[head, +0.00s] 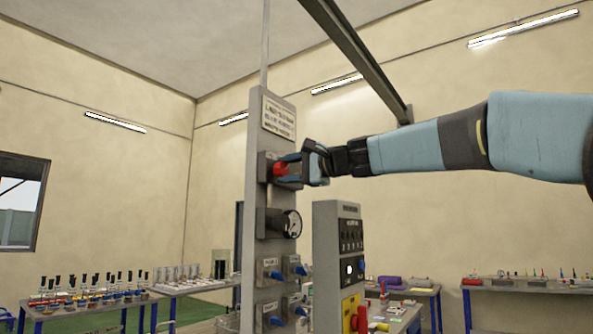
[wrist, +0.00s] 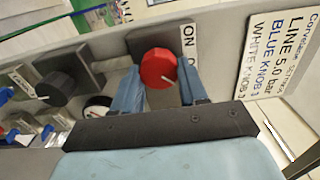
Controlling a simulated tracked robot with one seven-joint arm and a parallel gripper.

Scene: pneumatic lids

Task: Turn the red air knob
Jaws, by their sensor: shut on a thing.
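The red air knob (head: 279,169) sits on the upper part of a tall grey panel (head: 254,200), below a text sign. In the wrist view the red knob (wrist: 159,68) shows a white pointer line, and an "ON" label (wrist: 188,45) is partly visible beside it. My gripper (head: 284,168) reaches in from the right at the knob's height. In the wrist view its two blue fingers stand on either side of the knob, shut on it. The contact faces of the fingers are partly hidden.
Below the knob are a round gauge (head: 291,224) and several blue-handled valves (head: 277,275). A grey control box (head: 330,255) stands just right of the panel. The sign (head: 278,118) is above. Tables with small parts (head: 95,295) stand behind.

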